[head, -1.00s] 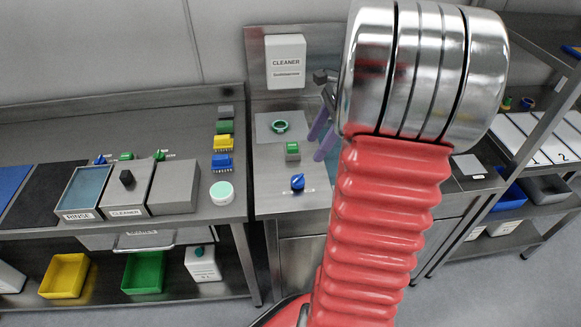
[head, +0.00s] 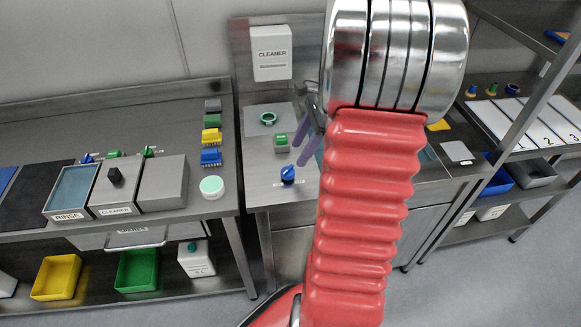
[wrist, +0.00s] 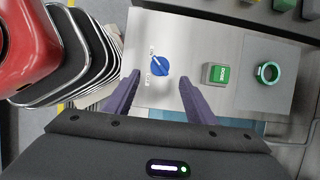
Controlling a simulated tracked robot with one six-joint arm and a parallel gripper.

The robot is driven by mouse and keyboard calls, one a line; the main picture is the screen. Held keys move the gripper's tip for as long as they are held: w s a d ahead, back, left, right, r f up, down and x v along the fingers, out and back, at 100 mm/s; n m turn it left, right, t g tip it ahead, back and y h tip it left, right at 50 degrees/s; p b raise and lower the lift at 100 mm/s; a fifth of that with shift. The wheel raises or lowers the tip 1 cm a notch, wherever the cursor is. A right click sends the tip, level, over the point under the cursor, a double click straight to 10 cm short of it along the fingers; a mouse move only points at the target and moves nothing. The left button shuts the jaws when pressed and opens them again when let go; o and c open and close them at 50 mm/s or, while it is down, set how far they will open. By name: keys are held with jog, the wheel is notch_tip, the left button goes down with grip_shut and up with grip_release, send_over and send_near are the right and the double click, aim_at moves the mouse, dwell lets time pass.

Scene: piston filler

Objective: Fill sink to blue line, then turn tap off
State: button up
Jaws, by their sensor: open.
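A blue tap knob (head: 288,174) sits on the steel counter of the sink unit, and it also shows in the wrist view (wrist: 160,65) with small markings beside it. My gripper (wrist: 157,88) is open and empty, its two purple fingers spread on either side of the knob in the picture and apart from it. In the head view my gripper (head: 306,138) is partly hidden behind my red arm. The sink basin is mostly hidden behind my arm. Only a bluish strip of it (wrist: 248,127) shows, and neither a blue line nor the water level can be made out.
A green block (wrist: 216,73) and a green ring (wrist: 268,72) stand on the counter beside the knob. A white cleaner dispenser (head: 271,52) hangs on the back panel. Steel shelves are at right.

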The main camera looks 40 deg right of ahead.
aim_at(288, 171)
jog(key=x, duration=0.8)
jog(key=shift+f, duration=0.15)
jog(key=shift+c, duration=0.5)
jog(key=c, duration=0.9)
